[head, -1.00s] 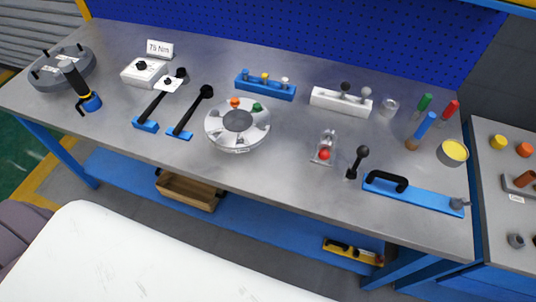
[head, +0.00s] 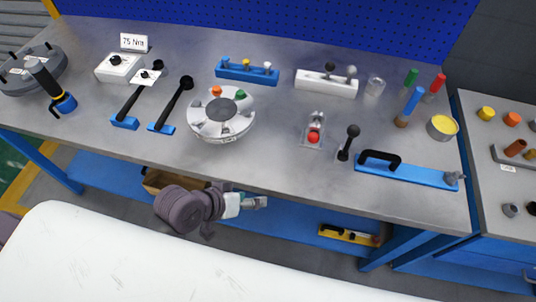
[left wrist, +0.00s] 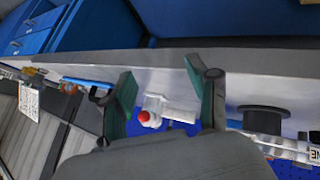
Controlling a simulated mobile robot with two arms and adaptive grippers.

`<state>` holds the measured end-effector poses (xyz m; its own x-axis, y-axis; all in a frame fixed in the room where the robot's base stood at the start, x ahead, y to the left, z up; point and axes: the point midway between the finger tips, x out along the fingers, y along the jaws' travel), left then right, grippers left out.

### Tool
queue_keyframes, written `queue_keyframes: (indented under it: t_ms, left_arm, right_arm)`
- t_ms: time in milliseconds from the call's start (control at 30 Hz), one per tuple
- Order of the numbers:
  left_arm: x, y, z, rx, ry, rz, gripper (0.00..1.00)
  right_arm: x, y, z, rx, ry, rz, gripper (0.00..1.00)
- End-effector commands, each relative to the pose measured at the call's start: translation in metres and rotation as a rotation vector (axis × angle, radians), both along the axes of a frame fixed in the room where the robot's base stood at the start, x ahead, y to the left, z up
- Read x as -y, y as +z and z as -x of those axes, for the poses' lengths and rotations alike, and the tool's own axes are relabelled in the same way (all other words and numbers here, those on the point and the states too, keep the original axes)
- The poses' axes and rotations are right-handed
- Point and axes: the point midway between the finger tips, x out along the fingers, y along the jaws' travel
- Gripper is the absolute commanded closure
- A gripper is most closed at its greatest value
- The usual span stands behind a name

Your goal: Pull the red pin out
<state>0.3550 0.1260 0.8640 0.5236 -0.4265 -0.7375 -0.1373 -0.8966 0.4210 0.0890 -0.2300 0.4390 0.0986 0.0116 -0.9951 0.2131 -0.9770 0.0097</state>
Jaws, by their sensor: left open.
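The red pin (head: 314,137) shows as a red ball-like head at the front of a small clear-grey bracket (head: 312,122) on the workbench. In the left wrist view, the red pin (left wrist: 148,118) sits on its pale bracket (left wrist: 172,108), between my fingers in the picture but beyond them. My left gripper (head: 262,202) is in front of the bench's front edge, to the lower left of the pin and apart from it. In the left wrist view its two fingers (left wrist: 162,78) are spread, with nothing held. My right gripper is not in view.
The round silver flanged shell (head: 221,128) is left of the bracket. A black-knobbed lever (head: 348,143) and a blue bar with a black handle (head: 415,171) are to its right. A white block with knobs (head: 325,84) stands behind. The bench in front of the pin is bare.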

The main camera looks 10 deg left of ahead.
Motion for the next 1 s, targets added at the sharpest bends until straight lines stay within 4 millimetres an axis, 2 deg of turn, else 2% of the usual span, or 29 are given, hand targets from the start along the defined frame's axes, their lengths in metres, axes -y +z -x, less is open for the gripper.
queue_keyframes:
  t_ms: [100, 200, 400, 633, 1000]
  left_arm:
    - [0.020, 0.021, -0.027, 0.047, 0.050, 0.215, 0.41]
    - [0.029, 0.040, -0.050, 0.065, 0.113, 0.408, 0.41]
    - [0.029, 0.066, -0.086, 0.063, 0.239, 0.699, 0.41]
    - [0.038, 0.068, -0.104, 0.059, 0.268, 0.757, 0.41]
    - [0.085, 0.049, -0.154, 0.060, 0.265, 0.754, 0.41]
  right_arm:
    - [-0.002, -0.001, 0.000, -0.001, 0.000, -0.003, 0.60]
    - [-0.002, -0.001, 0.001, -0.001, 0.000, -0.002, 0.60]
    - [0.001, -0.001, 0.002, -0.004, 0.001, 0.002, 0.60]
    - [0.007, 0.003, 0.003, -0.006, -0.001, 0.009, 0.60]
    - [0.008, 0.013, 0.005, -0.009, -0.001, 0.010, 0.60]
